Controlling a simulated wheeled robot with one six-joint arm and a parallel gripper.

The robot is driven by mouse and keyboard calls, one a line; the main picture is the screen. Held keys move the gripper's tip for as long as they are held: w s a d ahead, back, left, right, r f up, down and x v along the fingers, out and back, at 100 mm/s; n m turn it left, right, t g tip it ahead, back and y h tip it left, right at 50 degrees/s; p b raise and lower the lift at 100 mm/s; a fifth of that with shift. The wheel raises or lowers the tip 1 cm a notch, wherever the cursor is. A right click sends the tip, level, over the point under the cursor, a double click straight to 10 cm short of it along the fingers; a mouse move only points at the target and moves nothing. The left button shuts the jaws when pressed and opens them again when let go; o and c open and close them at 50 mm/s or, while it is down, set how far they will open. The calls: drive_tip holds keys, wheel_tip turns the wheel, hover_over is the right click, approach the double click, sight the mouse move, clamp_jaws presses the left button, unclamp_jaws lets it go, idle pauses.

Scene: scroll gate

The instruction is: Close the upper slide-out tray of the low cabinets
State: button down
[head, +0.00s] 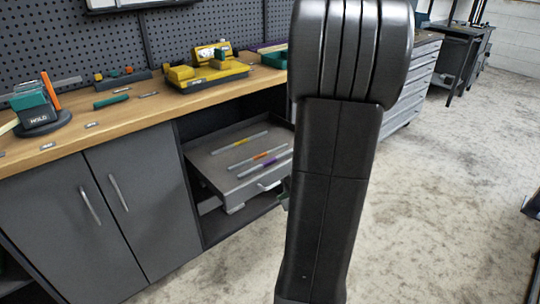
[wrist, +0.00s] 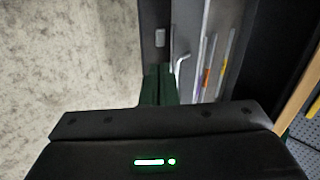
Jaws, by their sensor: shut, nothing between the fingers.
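The upper slide-out tray (head: 222,166) of the low cabinets is grey and stands pulled out from its dark bay. Thin tools with yellow, orange and purple parts lie in it. Its pale bar handle (head: 269,184) is on the front face. In the wrist view the tray's front wall (wrist: 189,28) and handle (wrist: 181,63) show just right of my fingertips. My gripper (wrist: 160,70) has dark green fingers that are shut and empty, close to the handle end. I cannot tell whether they touch the front. In the head view my arm hides most of the gripper.
Closed grey cabinet doors (head: 112,205) are left of the bay. A wooden worktop (head: 150,107) above carries a yellow tool tray (head: 207,76) and a green-and-black device (head: 38,108). A grey drawer cabinet (head: 412,85) stands behind my arm. The concrete floor (head: 440,200) at right is free.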

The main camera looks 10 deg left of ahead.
drive_tip(key=w+r+m, duration=0.1)
drive_tip(key=w+r, duration=0.1)
drive_tip(key=w, duration=0.2)
drive_tip(key=b, duration=0.1)
approach(256, 183)
drive_tip(key=shift+t, duration=0.4)
drive_tip(key=f, duration=0.2)
drive_tip(key=s+f, duration=0.1)
drive_tip(key=f, duration=0.1)
drive_tip(key=w+a, duration=0.2)
drive_tip(key=shift+w+a, duration=0.15)
drive_tip(key=shift+a, duration=0.2)
drive_tip(key=shift+w+a+f+p, duration=0.1)
drive_tip(key=shift+w+a+p, duration=0.2)
drive_tip(key=shift+w+a, duration=0.1)
